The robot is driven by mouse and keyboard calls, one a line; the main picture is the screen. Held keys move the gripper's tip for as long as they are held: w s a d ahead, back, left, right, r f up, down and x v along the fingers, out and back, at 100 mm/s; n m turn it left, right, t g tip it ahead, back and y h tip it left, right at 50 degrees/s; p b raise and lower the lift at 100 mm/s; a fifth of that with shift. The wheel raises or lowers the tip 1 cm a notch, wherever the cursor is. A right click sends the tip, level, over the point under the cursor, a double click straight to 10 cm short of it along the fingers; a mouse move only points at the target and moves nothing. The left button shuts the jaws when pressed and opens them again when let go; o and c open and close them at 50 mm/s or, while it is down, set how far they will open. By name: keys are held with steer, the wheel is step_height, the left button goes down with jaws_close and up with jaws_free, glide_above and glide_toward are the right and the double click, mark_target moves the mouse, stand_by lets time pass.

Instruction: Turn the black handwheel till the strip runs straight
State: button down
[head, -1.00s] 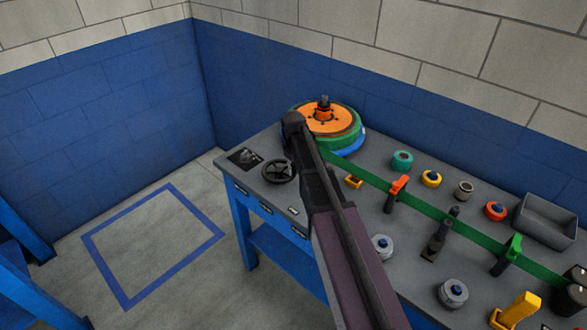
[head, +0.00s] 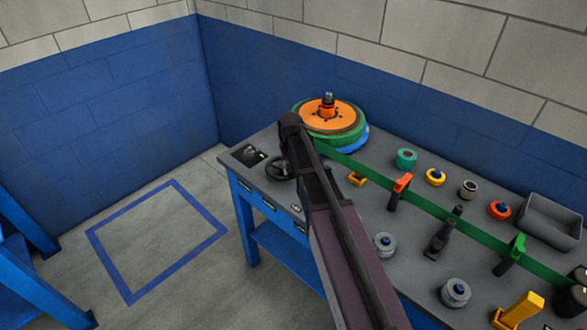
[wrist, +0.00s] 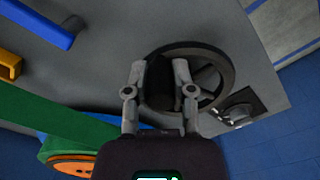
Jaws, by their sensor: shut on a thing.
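The black handwheel (head: 279,169) lies flat on the left end of the bench top, partly hidden behind my arm. In the wrist view the handwheel (wrist: 222,62) shows its rim and spokes. My gripper (wrist: 159,78) is shut on the wheel's dark upright handle (wrist: 160,88), one finger on each side. In the head view my arm hides the fingers. The green strip (head: 455,216) runs from the orange and green reel (head: 328,117) along the bench to the right. It also shows in the wrist view (wrist: 50,118).
A small dark panel (head: 248,155) sits left of the wheel. An orange clamp (head: 401,184), a black post (head: 438,243) and a green clamp (head: 514,250) stand along the strip. A grey tray (head: 548,218) is at the back right. A blue-outlined floor square (head: 125,290) is empty.

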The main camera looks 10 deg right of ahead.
steer(key=shift+s+a+m, duration=0.15)
steer(key=shift+a+m, duration=0.15)
steer(key=shift+m, duration=0.1)
steer(key=shift+c, duration=2.3)
jaws_free()
steer(key=shift+d+n, duration=0.2)
steer(key=shift+n, duration=0.1)
